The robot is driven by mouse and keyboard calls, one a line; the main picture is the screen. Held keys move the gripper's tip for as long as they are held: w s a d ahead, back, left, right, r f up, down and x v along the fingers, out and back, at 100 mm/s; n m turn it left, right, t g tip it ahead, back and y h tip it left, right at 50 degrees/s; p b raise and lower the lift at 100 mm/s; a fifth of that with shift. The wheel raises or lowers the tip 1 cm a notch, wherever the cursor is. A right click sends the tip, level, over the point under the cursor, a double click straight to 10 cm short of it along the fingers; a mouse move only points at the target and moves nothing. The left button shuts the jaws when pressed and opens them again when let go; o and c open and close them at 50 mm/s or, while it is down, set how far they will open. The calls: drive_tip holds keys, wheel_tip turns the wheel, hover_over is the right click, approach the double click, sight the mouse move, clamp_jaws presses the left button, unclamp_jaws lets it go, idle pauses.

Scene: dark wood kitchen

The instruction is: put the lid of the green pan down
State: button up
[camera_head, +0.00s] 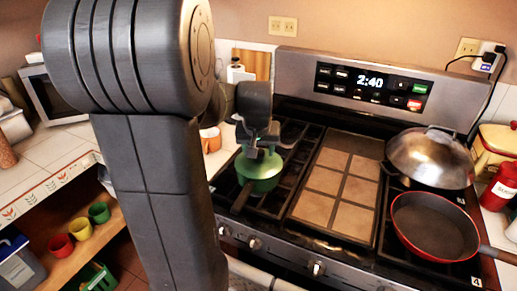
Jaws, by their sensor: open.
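The green pan (258,185) is on the left part of the stove, with its dark handle pointing toward the front. Its green lid (261,165) appears to sit on top of the pan, though the seam between them is too small to make out. My gripper (258,141) is pointing down just above the lid, around or close over its knob. Its jaws are open. The gripper hides part of the lid's top, and I cannot tell whether a finger touches the knob.
A tiled griddle (335,190) fills the middle of the stove. A steel domed wok (430,157) and a red pan (434,227) stand on the right. An orange mug (210,140) is on the counter left of the green pan. My arm blocks much of the left side.

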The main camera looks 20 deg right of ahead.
drive_tip(key=shift+r+p, duration=0.35)
drive_tip(key=shift+r, duration=0.1)
drive_tip(key=v, duration=1.2)
drive_tip(key=shift+r, duration=0.15)
drive_tip(key=x, duration=1.2)
drive_tip(key=shift+f, duration=0.3)
drive_tip(key=shift+f+b, duration=0.4)
drive_tip(key=shift+b, duration=0.05)
drive_tip(key=shift+r+p, duration=0.4)
drive_tip(key=shift+r, duration=0.1)
drive_tip(key=shift+f, duration=0.1)
